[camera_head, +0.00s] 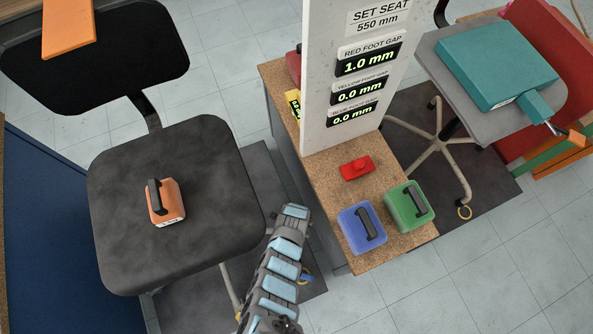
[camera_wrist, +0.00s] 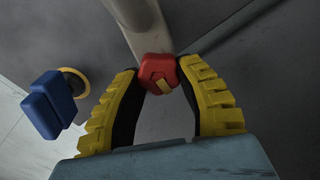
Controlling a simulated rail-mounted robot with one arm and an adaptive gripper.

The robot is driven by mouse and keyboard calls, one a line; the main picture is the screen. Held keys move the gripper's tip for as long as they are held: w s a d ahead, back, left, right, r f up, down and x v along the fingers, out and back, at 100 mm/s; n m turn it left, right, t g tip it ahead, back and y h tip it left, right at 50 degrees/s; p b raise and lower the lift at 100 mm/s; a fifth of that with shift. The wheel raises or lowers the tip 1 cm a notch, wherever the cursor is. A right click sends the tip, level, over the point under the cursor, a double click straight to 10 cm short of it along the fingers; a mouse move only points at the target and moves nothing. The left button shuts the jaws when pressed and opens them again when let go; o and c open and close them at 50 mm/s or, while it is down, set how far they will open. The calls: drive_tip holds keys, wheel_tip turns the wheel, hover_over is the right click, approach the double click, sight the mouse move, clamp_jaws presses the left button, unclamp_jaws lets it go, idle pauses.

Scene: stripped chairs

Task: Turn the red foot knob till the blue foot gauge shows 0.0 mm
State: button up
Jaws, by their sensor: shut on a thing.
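The red foot knob (camera_wrist: 158,75) shows in the wrist view at the end of a pale chair leg (camera_wrist: 140,25), with a small yellow mark on it. My gripper (camera_wrist: 157,80), with yellow ribbed fingers and dark inner pads, is shut on the red knob, one finger on each side. The white board (camera_head: 325,100) carries the gauges in the head view. The blue foot gauge (camera_head: 353,115) reads 0.0 mm. The yellow foot gauge (camera_head: 358,92) reads 0.0 mm, and the red foot gauge (camera_head: 367,60) reads 1.0 mm. The head view does not show my fingertips.
A blue block (camera_wrist: 50,105) and a yellow ring (camera_wrist: 76,83) lie left of my fingers. The black chair (camera_head: 200,245) bears an orange weight (camera_head: 168,205). The cork-topped bench (camera_head: 385,255) holds blue (camera_head: 360,228) and green (camera_head: 410,205) weights and a red piece (camera_head: 357,168).

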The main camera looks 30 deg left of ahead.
drive_tip(key=shift+s+m, duration=0.1)
drive_tip(key=shift+m, duration=1.1)
drive_tip(key=o, duration=1.2)
